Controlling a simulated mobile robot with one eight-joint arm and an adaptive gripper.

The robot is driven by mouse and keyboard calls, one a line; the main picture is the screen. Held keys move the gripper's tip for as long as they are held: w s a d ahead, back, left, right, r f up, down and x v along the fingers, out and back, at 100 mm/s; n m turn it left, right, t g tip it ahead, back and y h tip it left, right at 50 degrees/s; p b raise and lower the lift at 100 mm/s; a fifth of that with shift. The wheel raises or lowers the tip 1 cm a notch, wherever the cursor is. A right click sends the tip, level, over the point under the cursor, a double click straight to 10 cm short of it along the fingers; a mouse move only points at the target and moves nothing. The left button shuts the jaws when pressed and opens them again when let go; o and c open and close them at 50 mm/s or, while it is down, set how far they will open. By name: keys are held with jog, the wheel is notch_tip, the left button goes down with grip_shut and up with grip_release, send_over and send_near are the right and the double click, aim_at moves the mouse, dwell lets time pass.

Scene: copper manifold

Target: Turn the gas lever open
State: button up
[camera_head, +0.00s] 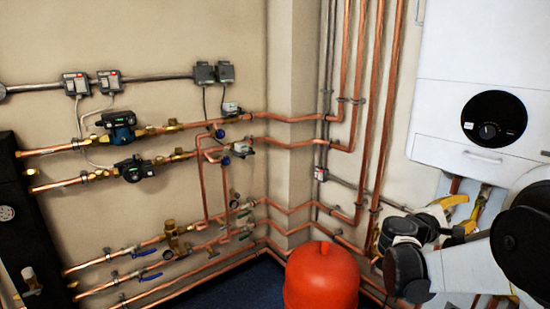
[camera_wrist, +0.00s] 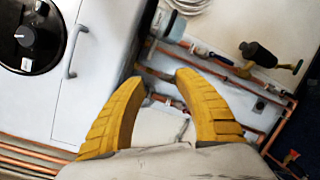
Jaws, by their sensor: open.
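My gripper (camera_wrist: 158,82) is open in the wrist view. Its two yellow fingers stand well apart with nothing held between them. Copper pipes and a pale surface show beyond the gap. In the head view my gripper (camera_head: 462,212) is below the white boiler (camera_head: 475,90), at the right, partly hidden by my arm. Yellow and brass parts (camera_head: 482,205) show beside it under the boiler. I cannot tell whether one of them is the gas lever. In the wrist view the boiler (camera_wrist: 90,75) is at the left, and no gas lever can be made out for certain.
A red vessel (camera_head: 322,275) stands on the floor left of my arm. Copper pipes (camera_head: 365,120) climb the wall behind it. Pumps (camera_head: 135,168) and blue-handled valves (camera_head: 148,252) line the left wall. In the wrist view, a dark cylinder (camera_wrist: 260,54) with a brass end sits upper right.

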jog(key=s+a+f+m+y, duration=0.3)
jog(key=s+a+y, duration=0.2)
jog(key=s+a, duration=0.3)
jog(key=s+a+f+m+y, duration=0.4)
jog(key=s+a+y, duration=0.2)
jog(key=a, duration=0.6)
jog(key=s+a+f+m+y, duration=0.3)
jog(key=s+a+m+y, duration=0.1)
jog(key=s+a, duration=0.6)
jog(key=shift+s+f+y, duration=0.15)
jog(key=shift+s+y, duration=0.45)
jog(key=shift+y, duration=0.1)
